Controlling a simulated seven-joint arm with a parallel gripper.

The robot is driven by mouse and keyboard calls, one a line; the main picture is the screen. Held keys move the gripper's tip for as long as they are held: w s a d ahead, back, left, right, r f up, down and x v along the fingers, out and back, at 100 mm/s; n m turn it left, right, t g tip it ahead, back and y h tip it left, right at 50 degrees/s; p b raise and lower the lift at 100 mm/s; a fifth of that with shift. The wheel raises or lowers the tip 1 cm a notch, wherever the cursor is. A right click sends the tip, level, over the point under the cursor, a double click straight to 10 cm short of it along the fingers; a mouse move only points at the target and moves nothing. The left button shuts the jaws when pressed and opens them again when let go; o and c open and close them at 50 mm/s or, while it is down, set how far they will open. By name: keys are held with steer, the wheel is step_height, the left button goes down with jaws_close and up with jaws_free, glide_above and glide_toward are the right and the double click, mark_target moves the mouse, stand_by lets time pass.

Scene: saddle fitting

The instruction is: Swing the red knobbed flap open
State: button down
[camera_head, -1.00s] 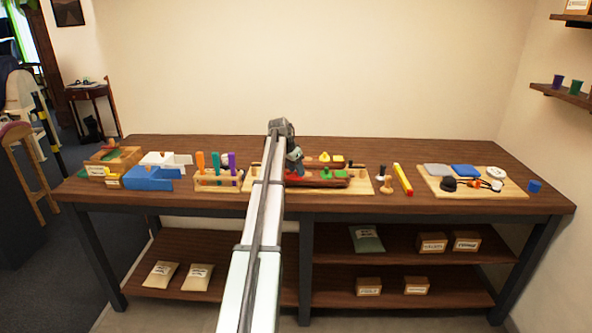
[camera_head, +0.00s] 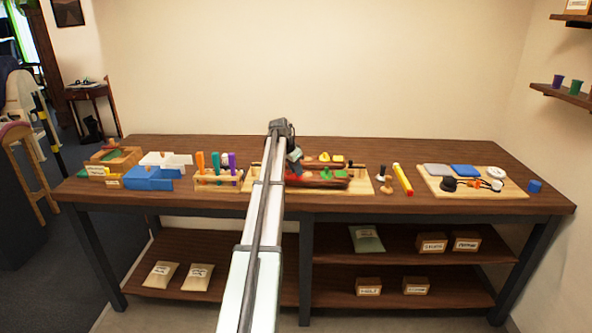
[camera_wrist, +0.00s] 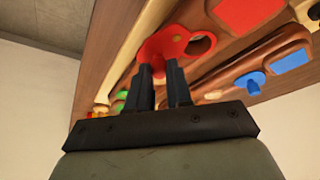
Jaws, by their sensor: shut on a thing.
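The red knobbed flap (camera_wrist: 158,47) is at the top middle of the wrist view, on a wooden fixture. A round recess with a red rim (camera_wrist: 202,44) shows just to its right. My gripper (camera_wrist: 160,72) has its two dark fingers at the flap, shut on its red knob; the fingertips hide most of the knob.
The wrist view also shows a red panel (camera_wrist: 245,13), a blue knob (camera_wrist: 250,83) and a blue panel (camera_wrist: 290,62). In the head view, a rack of coloured handles (camera_head: 217,181) stands left of my arm. A yellow stick (camera_head: 402,178) lies right of the board.

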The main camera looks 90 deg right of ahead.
steer(key=shift+w+a+m+g+y, duration=0.1)
steer(key=shift+a+m+g+y, duration=0.1)
steer(key=shift+m, duration=0.55)
steer(key=shift+a+m+g+y, duration=0.1)
steer(key=shift+a+m+y, duration=0.1)
steer(key=shift+m, duration=0.55)
steer(key=c, duration=1.1)
jaws_free()
steer(key=shift+o, duration=0.2)
steer(key=shift+r, duration=0.1)
steer(key=v, duration=1.3)
steer(key=shift+w+r, duration=0.25)
